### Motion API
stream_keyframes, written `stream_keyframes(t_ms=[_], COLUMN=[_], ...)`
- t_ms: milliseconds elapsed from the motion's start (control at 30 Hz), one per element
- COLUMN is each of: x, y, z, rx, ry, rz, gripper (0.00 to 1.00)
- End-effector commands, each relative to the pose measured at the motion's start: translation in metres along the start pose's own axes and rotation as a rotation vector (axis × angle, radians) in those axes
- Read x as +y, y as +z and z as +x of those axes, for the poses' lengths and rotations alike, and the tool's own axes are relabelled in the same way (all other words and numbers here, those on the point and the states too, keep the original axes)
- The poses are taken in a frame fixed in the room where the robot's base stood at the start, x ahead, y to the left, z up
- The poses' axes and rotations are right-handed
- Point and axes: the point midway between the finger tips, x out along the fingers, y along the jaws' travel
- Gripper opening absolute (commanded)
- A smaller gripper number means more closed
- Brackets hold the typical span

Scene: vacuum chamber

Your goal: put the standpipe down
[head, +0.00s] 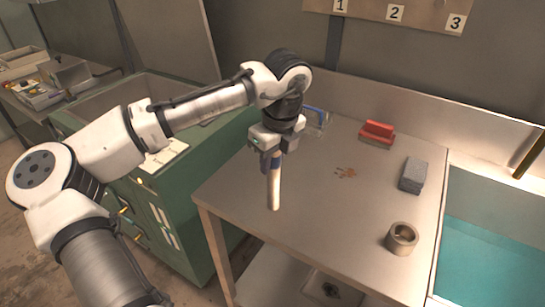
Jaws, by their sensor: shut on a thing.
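The standpipe (274,188) is a slim, pale tan tube, upright or nearly so, at the left part of the table (310,210). My gripper (271,157) points down and is shut on its upper end. The fingers hide the top of the tube. The lower end shows against the tabletop near the table's front left edge. I cannot tell whether it touches the surface or hangs just above it.
A tan ring-shaped cup (402,239), a grey block (413,176), a red-topped block (377,133) and brown crumbs (346,173) are on the table. A blue-handled item (315,112) is behind my gripper. A teal basin (490,260) lies right. The table's middle front is clear.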

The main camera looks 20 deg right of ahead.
Motion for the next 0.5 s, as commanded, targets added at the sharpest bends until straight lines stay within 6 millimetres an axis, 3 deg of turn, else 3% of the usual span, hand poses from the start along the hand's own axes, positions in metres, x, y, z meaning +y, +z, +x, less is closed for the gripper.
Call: stream_keyframes(t_ms=[333,367,500], x=[-0.0002,-0.0002,-0.0002], y=[-0.0008,-0.0008,-0.0006], z=[0.0031,0.0031,0.0028], rx=[0.002,0.001,0.001], ry=[-0.001,-0.001,-0.001], rz=[0.000,0.000,0.000], gripper=[0.00,0.29,0.47])
